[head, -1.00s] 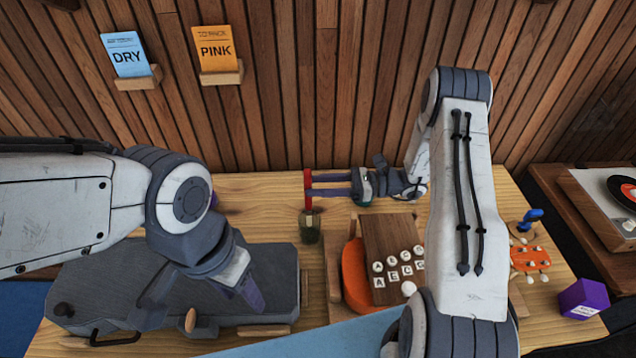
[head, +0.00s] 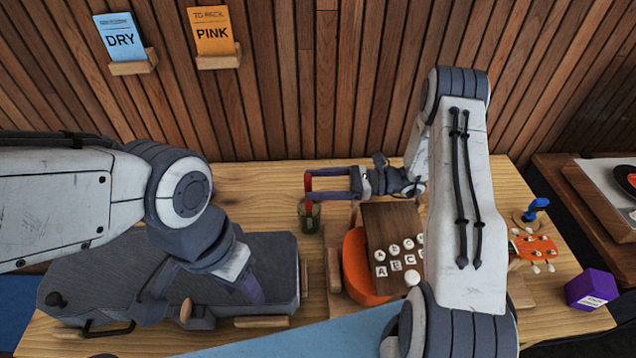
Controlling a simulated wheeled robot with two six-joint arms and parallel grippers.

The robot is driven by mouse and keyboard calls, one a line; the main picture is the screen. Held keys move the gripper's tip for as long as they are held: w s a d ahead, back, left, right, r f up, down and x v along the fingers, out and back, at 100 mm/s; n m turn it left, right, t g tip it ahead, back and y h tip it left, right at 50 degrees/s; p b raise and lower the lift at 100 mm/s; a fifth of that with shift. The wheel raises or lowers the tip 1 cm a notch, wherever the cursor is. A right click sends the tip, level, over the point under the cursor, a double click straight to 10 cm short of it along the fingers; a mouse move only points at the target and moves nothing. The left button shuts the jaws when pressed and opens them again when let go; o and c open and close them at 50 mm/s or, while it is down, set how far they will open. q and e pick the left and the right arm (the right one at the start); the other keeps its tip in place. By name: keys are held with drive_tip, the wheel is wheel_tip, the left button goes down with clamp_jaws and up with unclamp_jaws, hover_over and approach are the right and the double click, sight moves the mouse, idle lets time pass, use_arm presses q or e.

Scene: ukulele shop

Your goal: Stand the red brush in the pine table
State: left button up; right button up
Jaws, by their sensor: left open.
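The red brush (head: 309,186) is upright between the fingertips of my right gripper (head: 309,184). The gripper reaches in from the right and is shut on it. The brush's lower part shows inside a small greenish see-through jar (head: 311,220) on the pine table (head: 255,190). I cannot tell whether the brush touches the jar's bottom. My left gripper (head: 205,298) is open and empty, pointing down over the dark grey case (head: 270,255) at the left.
An orange ukulele (head: 355,265) and a dark wooden board with lettered knobs (head: 378,225) are right of the jar. A purple box (head: 592,289) and a blue item (head: 537,207) are at the right. A slatted wall stands behind the table.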

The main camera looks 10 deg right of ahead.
drive_tip(key=s+d+b, duration=0.2)
drive_tip(key=d+b, duration=0.1)
drive_tip(key=d, duration=0.7)
drive_tip(key=shift+d, duration=0.15)
idle(0.8)
